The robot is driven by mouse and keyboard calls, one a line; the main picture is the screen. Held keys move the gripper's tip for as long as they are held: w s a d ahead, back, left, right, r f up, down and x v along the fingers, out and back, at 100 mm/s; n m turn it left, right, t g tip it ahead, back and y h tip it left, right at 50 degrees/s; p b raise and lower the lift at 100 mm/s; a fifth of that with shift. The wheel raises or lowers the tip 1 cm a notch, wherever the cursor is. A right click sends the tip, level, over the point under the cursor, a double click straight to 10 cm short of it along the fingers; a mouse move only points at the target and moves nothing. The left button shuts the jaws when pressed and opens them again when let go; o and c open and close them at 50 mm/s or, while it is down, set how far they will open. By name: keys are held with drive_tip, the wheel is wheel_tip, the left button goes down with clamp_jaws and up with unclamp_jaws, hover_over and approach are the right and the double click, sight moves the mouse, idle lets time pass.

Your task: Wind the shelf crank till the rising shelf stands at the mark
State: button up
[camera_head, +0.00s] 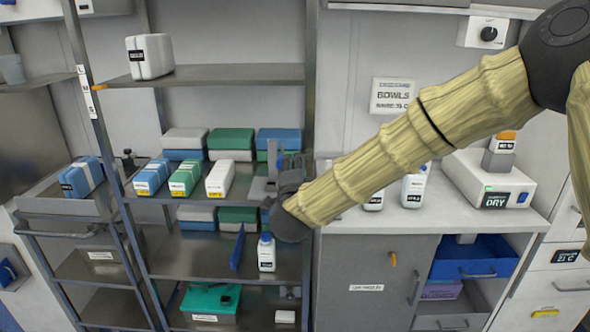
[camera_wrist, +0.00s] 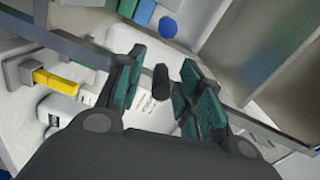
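A metal rack holds several shelves; its middle shelf (camera_head: 205,197) carries boxes. Which shelf rises is not clear to me. A white label strip with letters (camera_head: 86,90) is on the rack's left post, above the middle shelf and near the top shelf's (camera_head: 225,76) height. My gripper (camera_head: 277,160) is at the rack's right post, by the middle shelf's right end. In the wrist view my gripper (camera_wrist: 160,88) is open, its teal fingers apart. A dark rounded knob (camera_wrist: 160,82), perhaps the crank's handle, shows between them, with gaps on both sides. The rest of the crank is hidden.
A white container (camera_head: 149,56) stands on the top shelf. A white bottle with a blue cap (camera_head: 266,254) stands on the lower shelf below my gripper. A counter (camera_head: 440,214) to the right holds white bottles and a device (camera_head: 488,180). My arm crosses above the counter.

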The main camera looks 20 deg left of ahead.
drive_tip(key=shift+s, duration=0.1)
drive_tip(key=v, duration=1.2)
